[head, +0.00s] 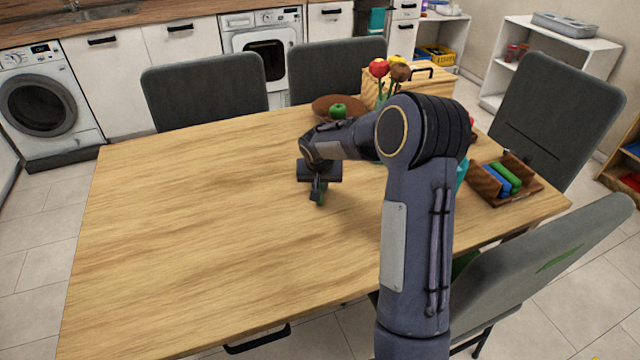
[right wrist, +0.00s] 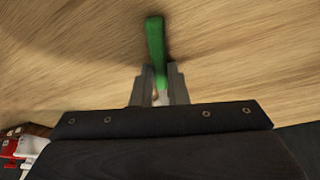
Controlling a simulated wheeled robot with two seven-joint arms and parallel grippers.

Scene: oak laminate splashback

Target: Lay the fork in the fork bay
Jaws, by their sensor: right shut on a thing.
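My right gripper (head: 318,193) is over the middle of the wooden table. In the right wrist view, the right gripper (right wrist: 158,92) is shut on a green-handled utensil, likely the fork (right wrist: 155,45). Its green handle points away from the palm, and its metal part runs between the fingers. Its end is hidden, so I cannot confirm its kind. A little green of it shows under the gripper in the head view (head: 322,198). A brown wooden cutlery tray (head: 482,184) stands at the table's right end, with blue and green pieces in it. I cannot tell which bay is for forks. My left gripper is out of view.
A brown bowl (head: 326,107) with a green fruit (head: 338,111), red and yellow flowers (head: 380,68) and a wooden box (head: 437,88) stand at the table's back. A teal object (head: 461,175) is partly hidden behind my arm. Chairs surround the table; its left half is clear.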

